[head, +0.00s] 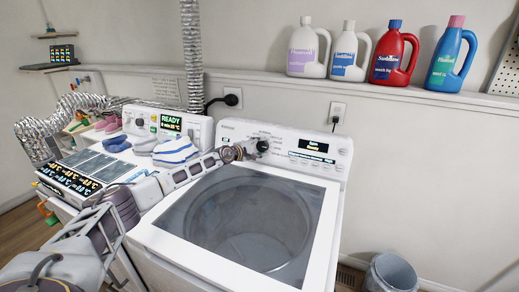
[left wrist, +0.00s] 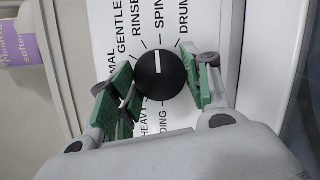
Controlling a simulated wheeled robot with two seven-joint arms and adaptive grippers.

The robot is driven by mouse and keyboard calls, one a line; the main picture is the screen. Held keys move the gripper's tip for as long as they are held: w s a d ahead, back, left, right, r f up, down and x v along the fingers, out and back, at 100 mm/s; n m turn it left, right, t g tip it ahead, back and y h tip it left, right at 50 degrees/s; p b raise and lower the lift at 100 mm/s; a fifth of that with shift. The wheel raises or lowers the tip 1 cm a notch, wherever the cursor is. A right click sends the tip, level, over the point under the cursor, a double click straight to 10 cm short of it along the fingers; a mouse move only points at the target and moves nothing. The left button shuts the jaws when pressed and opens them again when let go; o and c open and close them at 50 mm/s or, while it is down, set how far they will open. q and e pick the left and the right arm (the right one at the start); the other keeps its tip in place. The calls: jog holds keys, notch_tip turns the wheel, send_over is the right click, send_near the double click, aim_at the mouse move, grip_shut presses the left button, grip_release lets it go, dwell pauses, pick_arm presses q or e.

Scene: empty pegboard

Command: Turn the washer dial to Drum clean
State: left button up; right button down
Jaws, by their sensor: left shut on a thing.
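The washer (head: 338,190) stands in the middle of the head view, with a label strip and small display on its back panel. Its dial (left wrist: 160,75) is a black round knob with a white pointer line. In the left wrist view the line points up, at about the SPIN label (left wrist: 158,20). The partly cut-off DRUM label (left wrist: 187,25) is to the right of it. The dial also shows in the head view (head: 263,146). My left gripper (left wrist: 160,88) is shut on the dial, with green pads on both sides. My right gripper is not in view.
A dryer (head: 200,128) with a READY display stands to the left, with folded striped cloth (head: 175,151) on it. Several detergent bottles (head: 392,55) stand on the shelf above. A grey bin (head: 391,273) is on the floor at the right.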

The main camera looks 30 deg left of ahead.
pick_arm(q)
jog(key=m+b, duration=0.1)
jog(key=m, duration=0.2)
jog(key=shift+g, duration=0.4)
jog(key=shift+m+g+b, duration=0.4)
jog(key=shift+m+b, duration=0.25)
jog(key=shift+m, duration=0.75)
jog(key=shift+b, duration=0.3)
jog(key=shift+m, duration=0.3)
jog(key=shift+d, duration=0.1)
jog(key=o, duration=1)
jog(key=shift+o, duration=0.2)
jog(key=shift+r, duration=0.1)
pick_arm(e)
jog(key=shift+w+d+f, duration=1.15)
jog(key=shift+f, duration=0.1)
